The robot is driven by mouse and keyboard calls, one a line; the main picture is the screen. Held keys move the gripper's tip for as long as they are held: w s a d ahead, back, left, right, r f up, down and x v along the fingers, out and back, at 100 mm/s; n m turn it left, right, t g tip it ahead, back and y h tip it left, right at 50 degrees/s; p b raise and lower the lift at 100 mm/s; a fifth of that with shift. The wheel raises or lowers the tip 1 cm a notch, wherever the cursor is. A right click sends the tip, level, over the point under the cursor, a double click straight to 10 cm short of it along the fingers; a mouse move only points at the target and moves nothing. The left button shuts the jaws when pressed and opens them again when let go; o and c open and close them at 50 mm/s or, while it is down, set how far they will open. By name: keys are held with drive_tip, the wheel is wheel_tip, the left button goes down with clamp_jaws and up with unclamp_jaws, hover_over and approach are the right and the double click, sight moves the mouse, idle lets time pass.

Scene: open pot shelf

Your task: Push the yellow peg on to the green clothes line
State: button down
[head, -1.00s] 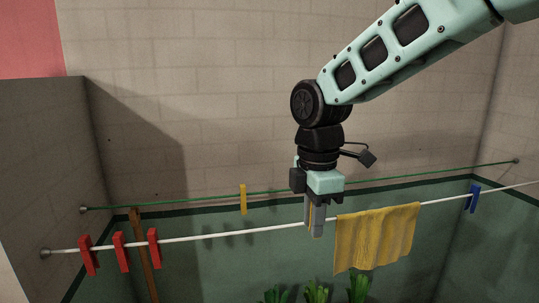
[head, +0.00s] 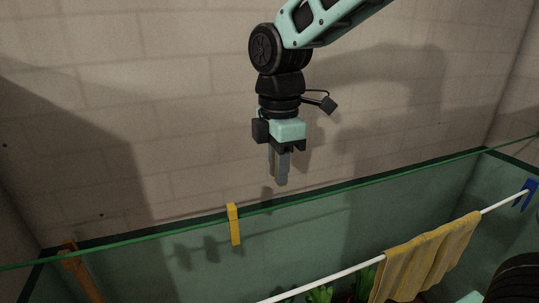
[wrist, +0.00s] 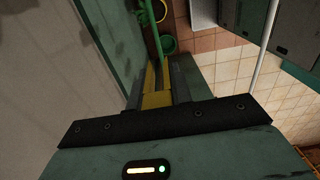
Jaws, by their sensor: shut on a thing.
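My gripper (head: 279,181) points down and is shut on a yellow peg (wrist: 156,98), which shows between the fingers in the wrist view. In the head view the fingers hide most of that peg. The green clothes line (head: 340,186) runs across the head view, and the fingertips appear just above it with a small gap. In the wrist view the green line (wrist: 151,25) runs up from near the held peg's tip; I cannot tell if they touch. Another yellow peg (head: 234,226) hangs on the green line to the left of my gripper.
A white line (head: 340,274) runs nearer, with a yellow cloth (head: 425,262) and a blue peg (head: 525,195) on it. The white line also shows in the wrist view (wrist: 267,45). Green plants (head: 320,294) stand below. A brick wall (head: 180,150) is behind.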

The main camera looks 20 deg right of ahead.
sight(278, 206)
drive_tip(key=shift+f+b, duration=1.8)
drive_tip(key=shift+f, duration=0.15)
drive_tip(key=shift+f+b, duration=2.15)
drive_tip(key=shift+f, duration=1.3)
drive_tip(key=shift+f+b, duration=0.3)
drive_tip(key=shift+f, duration=0.3)
drive_tip(key=c, duration=1.2)
unclamp_jaws()
drive_tip(key=shift+o, duration=0.2)
